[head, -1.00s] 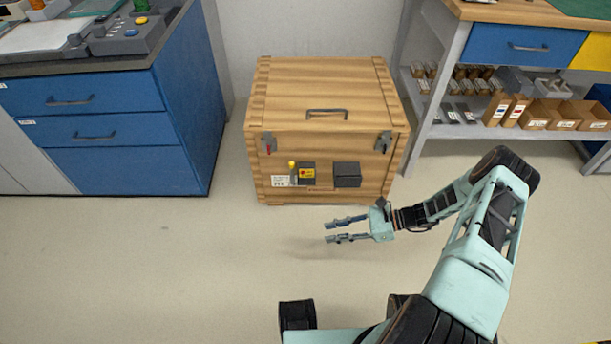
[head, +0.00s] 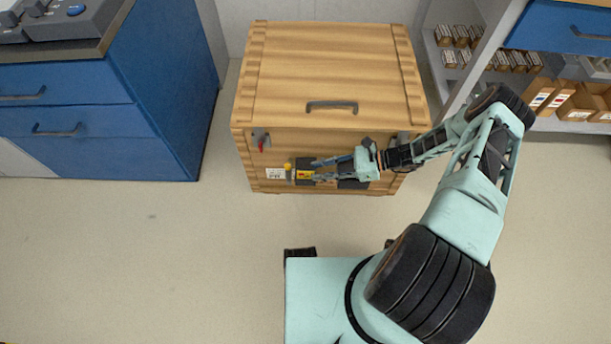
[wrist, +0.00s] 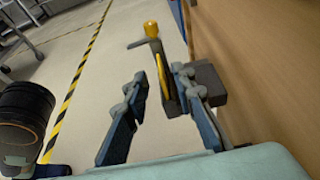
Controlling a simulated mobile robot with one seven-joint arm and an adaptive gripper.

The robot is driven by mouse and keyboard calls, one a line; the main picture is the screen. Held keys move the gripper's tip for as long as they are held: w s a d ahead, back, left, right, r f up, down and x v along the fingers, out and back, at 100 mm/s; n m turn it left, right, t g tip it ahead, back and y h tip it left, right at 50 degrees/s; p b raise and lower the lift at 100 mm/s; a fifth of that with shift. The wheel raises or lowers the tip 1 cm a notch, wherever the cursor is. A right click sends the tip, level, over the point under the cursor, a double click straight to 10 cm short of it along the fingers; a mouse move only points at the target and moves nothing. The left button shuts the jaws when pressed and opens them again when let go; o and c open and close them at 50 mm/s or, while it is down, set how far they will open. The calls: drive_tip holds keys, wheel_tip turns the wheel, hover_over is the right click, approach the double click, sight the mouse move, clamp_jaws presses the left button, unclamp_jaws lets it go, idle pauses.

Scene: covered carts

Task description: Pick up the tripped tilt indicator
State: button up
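The tilt indicator (head: 304,175), a dark block with a yellow face and a yellow knob, sits on the front of the wooden crate (head: 330,80), near its lower left. My gripper (head: 314,171) is at the crate front, its fingers pointing left at the indicator and partly covering it. In the wrist view my gripper (wrist: 160,78) is open, and the yellow-faced indicator (wrist: 161,78) shows between or just beyond the fingertips. Whether a finger touches it, I cannot tell. A second dark block (head: 352,184) on the crate front is mostly hidden under my gripper.
A white label (head: 275,174) lies left of the indicator. A red-marked latch (head: 261,140) and a lid handle (head: 332,105) are above. A blue cabinet (head: 165,90) stands left and shelving (head: 480,65) right. The floor (head: 130,250) in front is clear.

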sight(306, 173)
drive_tip(key=b+x, duration=0.1)
drive_tip(key=x, duration=0.4)
drive_tip(key=shift+a+f, duration=0.1)
drive_tip(key=shift+f, duration=0.1)
clamp_jaws()
